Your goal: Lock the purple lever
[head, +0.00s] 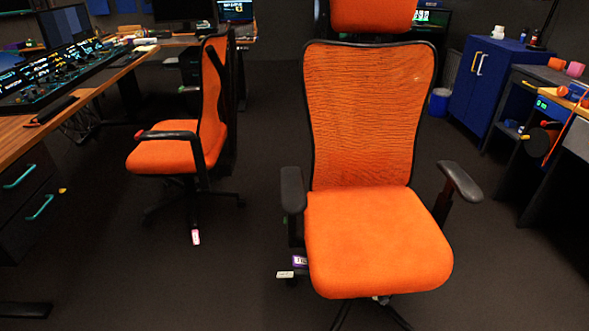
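A small purple piece with a white label (299,261), which looks like the purple lever, sits at the left front underside of the near orange chair's seat (375,240). It is too small to tell whether it is up or down. A white-labelled piece (285,274) sticks out just below and left of it. Neither of my grippers is in view.
A second orange chair (165,156) stands at the left, with a pink-and-white piece (195,237) low on it. A wooden desk with a control panel (60,75) is at the left. A blue cabinet (482,85) stands at the back right. Dark floor (230,285) lies open between the chairs.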

